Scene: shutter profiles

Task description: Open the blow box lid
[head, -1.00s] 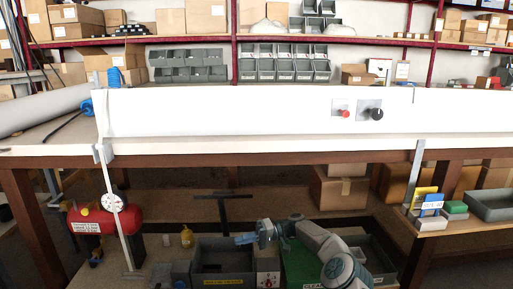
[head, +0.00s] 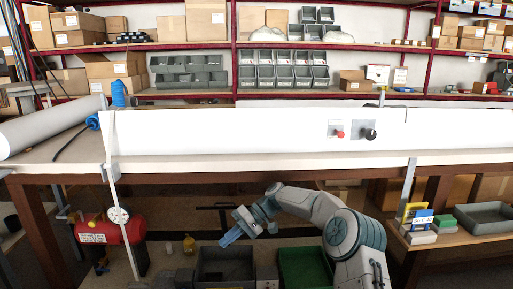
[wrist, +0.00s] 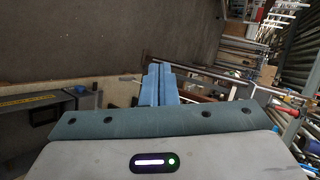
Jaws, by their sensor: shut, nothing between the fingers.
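A long white box (head: 240,130) runs along the back of the workbench, with a red button (head: 340,134) and a black knob (head: 369,134) on its front. It may be the blow box; I cannot make out a separate lid or hinge. My gripper (head: 229,239) is low in front of the bench, below the tabletop and well apart from the white box. Its blue fingers point down and left in the head view. In the wrist view the fingers (wrist: 158,72) are pressed together and empty. The white box is not recognisable in the wrist view.
A grey bin (head: 226,284) and a green bin (head: 306,262) stand under my arm. A red tank (head: 110,232) is at lower left, and a grey tray (head: 484,218) is on the right shelf. The bench edge (head: 250,160) lies above my gripper.

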